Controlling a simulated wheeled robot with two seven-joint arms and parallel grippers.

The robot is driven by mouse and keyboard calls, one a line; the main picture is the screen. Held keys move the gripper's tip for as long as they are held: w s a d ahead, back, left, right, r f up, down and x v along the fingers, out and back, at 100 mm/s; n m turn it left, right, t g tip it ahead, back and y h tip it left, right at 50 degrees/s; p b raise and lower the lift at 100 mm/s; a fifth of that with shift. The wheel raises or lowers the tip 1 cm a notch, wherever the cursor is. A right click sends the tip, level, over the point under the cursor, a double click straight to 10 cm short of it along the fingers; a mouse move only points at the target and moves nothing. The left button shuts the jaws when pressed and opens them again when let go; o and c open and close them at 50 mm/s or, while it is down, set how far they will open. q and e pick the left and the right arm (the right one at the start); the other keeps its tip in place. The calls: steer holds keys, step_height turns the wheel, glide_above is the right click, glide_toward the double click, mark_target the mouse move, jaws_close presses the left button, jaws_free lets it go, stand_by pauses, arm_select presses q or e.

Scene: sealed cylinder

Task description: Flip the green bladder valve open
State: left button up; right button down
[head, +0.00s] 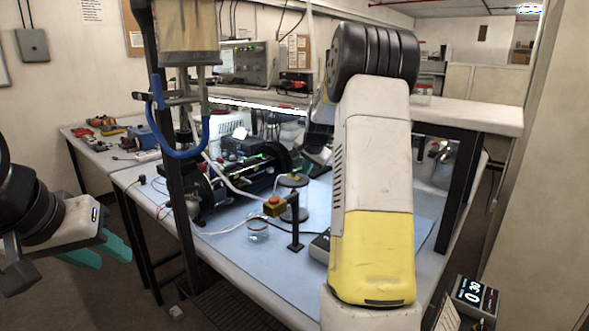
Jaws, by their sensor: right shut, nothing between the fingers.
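A black apparatus (245,175) with tubing lies on the blue-covered bench. Small green parts show on it, one near its top (262,156); I cannot tell for sure which is the green bladder valve, or its lever position. My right arm crosses the middle right of the view and bends back over the bench. My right gripper (319,154) is partly hidden behind that arm, right of the apparatus; it is shut and empty. My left gripper (107,250), with teal fingers, is at the lower left, off the bench. Its fingers are apart and empty.
A dark post with a blue hook (182,153) and a hanging bag (187,30) stands at the bench's front left. A timer display (474,297) is at the lower right.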

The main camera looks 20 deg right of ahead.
steer(key=shift+w+a, duration=0.15)
steer(key=shift+w, duration=0.05)
steer(key=shift+w+d+n+y, duration=0.2)
steer(key=shift+n+y, duration=0.2)
steer(key=shift+n, duration=0.3)
steer(key=shift+w+d+n+y, duration=0.1)
steer(key=shift+w+n+y, duration=0.15)
steer(key=shift+n+y, duration=0.3)
steer(key=shift+w+d+n+y, duration=0.1)
steer(key=shift+w+n+y, duration=0.2)
steer(key=shift+n, duration=0.35)
steer(key=n+y, duration=0.1)
steer(key=n, duration=0.1)
steer(key=w+n+g+y, duration=0.1)
steer(key=n+y, duration=0.1)
steer(key=n, duration=0.1)
steer(key=shift+w+a+n+g, duration=0.25)
steer(key=shift+w+n+g, duration=0.05)
steer(key=shift+w, duration=0.1)
steer(key=shift+w+a, duration=0.85)
steer(key=shift+w, duration=0.05)
